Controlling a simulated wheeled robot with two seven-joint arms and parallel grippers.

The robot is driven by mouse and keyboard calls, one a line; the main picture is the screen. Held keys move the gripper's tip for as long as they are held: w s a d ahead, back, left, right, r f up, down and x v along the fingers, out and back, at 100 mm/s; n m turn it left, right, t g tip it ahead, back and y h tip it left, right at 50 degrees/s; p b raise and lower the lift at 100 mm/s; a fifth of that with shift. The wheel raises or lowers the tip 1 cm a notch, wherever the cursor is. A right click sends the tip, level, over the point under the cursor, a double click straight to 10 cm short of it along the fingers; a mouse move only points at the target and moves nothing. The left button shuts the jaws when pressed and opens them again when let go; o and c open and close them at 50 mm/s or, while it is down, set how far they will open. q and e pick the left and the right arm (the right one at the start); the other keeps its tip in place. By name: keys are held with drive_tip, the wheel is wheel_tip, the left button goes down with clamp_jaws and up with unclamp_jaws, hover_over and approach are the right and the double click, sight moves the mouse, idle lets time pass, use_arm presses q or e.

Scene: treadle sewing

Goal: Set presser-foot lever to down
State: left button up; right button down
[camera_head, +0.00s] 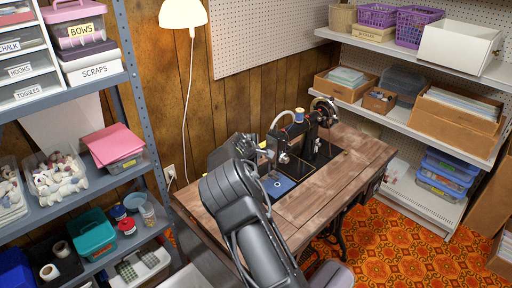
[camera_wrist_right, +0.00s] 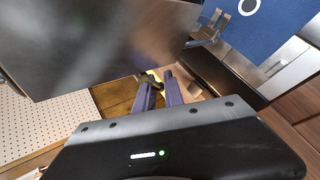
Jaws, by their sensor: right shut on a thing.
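The black sewing machine (camera_head: 317,131) stands on the wooden sewing table (camera_head: 300,208). My right arm reaches up to the left end of the machine, and its gripper (camera_wrist_right: 159,86) is behind the machine's head, partly hidden by my arm in the head view. In the right wrist view its two purple-grey fingers are close together with a small yellow-green piece (camera_wrist_right: 152,75) at their tips. This piece appears to be the presser-foot lever; the fingers hide most of it, so its position is unclear. The presser-foot area (camera_wrist_right: 208,33) shows past the dark machine head (camera_wrist_right: 95,45). My left gripper is out of view.
A hanging lamp (camera_head: 183,13) and pegboard (camera_head: 270,35) are on the wall behind. Loaded shelves stand at left and right. The table's front and right are clear.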

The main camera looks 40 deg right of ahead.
drive_tip(key=shift+s+f+n+g+p, duration=0.4)
drive_tip(key=shift+s+g, duration=0.1)
drive_tip(key=shift+g, duration=0.35)
drive_tip(key=shift+s+f+n+g+p, duration=0.35)
drive_tip(key=shift+s+g, duration=0.1)
drive_tip(key=shift+g, duration=0.4)
drive_tip(key=c, duration=1.7)
unclamp_jaws()
drive_tip(key=shift+d, duration=0.1)
drive_tip(key=shift+r, duration=0.2)
drive_tip(key=shift+r, duration=0.15)
drive_tip(key=b+v, duration=0.1)
drive_tip(key=v, duration=0.6)
drive_tip(key=shift+s+a, duration=0.1)
drive_tip(key=shift+a, duration=0.1)
